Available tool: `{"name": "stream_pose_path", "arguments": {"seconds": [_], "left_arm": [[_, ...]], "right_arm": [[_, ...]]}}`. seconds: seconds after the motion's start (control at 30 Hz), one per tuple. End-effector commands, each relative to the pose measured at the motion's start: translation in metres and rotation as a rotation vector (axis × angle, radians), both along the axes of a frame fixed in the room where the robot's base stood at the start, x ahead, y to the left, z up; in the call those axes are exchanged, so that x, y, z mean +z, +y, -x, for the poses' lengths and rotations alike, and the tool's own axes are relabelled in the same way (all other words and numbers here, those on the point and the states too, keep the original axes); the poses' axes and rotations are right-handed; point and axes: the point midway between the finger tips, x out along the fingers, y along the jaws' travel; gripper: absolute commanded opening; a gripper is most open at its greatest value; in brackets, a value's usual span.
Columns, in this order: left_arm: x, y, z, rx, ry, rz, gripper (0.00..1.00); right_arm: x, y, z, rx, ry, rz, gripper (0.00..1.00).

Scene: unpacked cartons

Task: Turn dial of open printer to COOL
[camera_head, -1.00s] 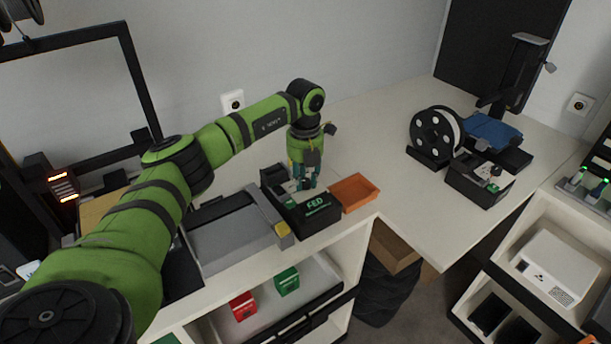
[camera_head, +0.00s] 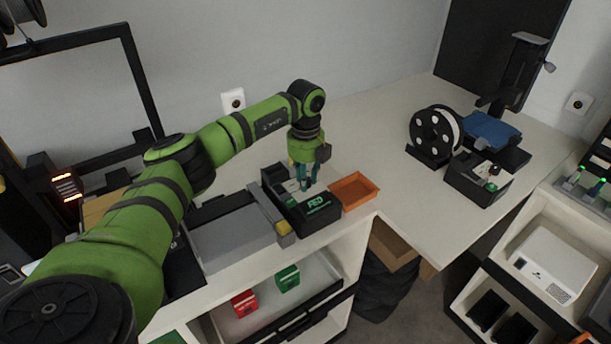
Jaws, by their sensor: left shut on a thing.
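My left gripper (camera_head: 307,181) points down into the black box with green lettering (camera_head: 318,203) on the near bench. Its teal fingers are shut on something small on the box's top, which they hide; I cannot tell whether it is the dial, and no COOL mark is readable. An open-frame printer with a blue bed (camera_head: 490,131) stands on the right-hand bench, with another black control box (camera_head: 478,183) in front of it. A large open black frame (camera_head: 142,72) stands at the left. My right gripper is not in view.
An orange tray (camera_head: 354,190) sits right beside the lettered box. A grey flat-topped unit (camera_head: 232,236) lies to its left. A filament spool (camera_head: 434,133) stands before the blue-bed printer. The bench between the orange tray and the spool is clear.

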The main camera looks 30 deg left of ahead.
Motion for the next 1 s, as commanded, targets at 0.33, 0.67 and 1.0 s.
{"name": "stream_pose_path", "arguments": {"seconds": [0.33,0.67,1.0], "left_arm": [[-0.005,-0.003,0.004,0.002,0.017,0.004,0.00],[-0.003,-0.002,0.002,0.003,0.008,0.003,0.52],[0.025,-0.001,0.000,0.003,0.000,0.002,0.52]], "right_arm": [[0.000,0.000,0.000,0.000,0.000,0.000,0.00],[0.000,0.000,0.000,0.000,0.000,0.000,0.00],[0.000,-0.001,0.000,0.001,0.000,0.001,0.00]]}}
